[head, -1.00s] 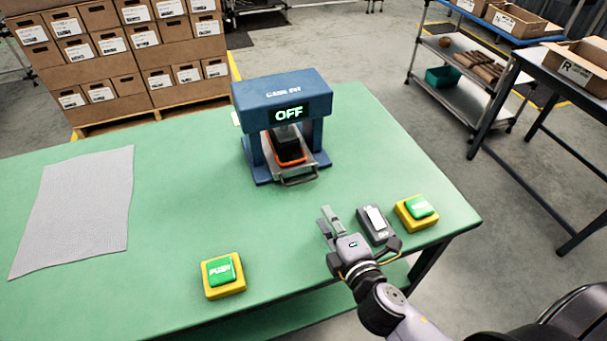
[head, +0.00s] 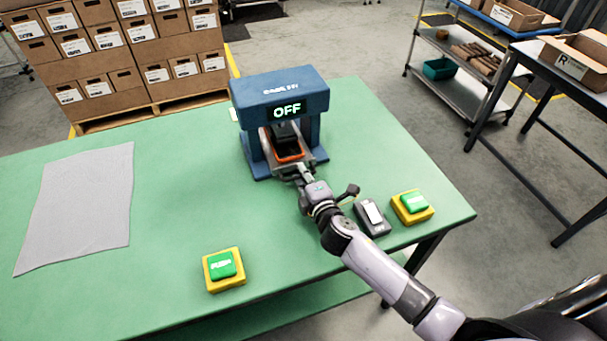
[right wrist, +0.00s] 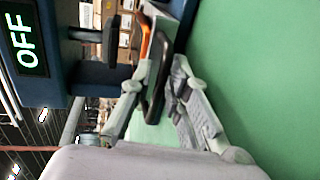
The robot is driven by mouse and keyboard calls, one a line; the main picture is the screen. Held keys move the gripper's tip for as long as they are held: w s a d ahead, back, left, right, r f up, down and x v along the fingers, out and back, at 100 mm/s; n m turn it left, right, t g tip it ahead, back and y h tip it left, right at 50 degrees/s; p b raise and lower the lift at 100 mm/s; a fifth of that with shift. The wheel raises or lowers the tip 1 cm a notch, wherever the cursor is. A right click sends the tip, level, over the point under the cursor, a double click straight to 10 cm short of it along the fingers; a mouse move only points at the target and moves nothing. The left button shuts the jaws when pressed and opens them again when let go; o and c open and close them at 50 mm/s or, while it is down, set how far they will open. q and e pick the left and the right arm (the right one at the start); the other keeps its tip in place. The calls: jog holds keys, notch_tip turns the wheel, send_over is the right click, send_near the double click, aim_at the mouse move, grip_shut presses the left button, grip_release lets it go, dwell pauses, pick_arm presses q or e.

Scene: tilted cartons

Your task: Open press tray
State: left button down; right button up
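The blue press (head: 280,95) stands on the green table, and its display reads OFF. Its tray (head: 309,158) sits in the press opening, with an orange-rimmed black piece (head: 289,153) on it. My right gripper (head: 297,176) is at the front of the tray, by its handle. In the right wrist view the dark tray handle (right wrist: 157,85) shows between the two parted fingers of my right gripper (right wrist: 155,103). I cannot tell whether either finger touches it. In the head view the gripper hides most of the handle. My left gripper is not in view.
A green push button on a yellow base (head: 223,268) sits at the front left, another (head: 412,206) at the right. A grey switch box (head: 371,218) is beside my right arm. A grey mat (head: 78,210) lies at left. The table between mat and press is clear.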

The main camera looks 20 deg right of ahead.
grip_shut()
dwell(0.8)
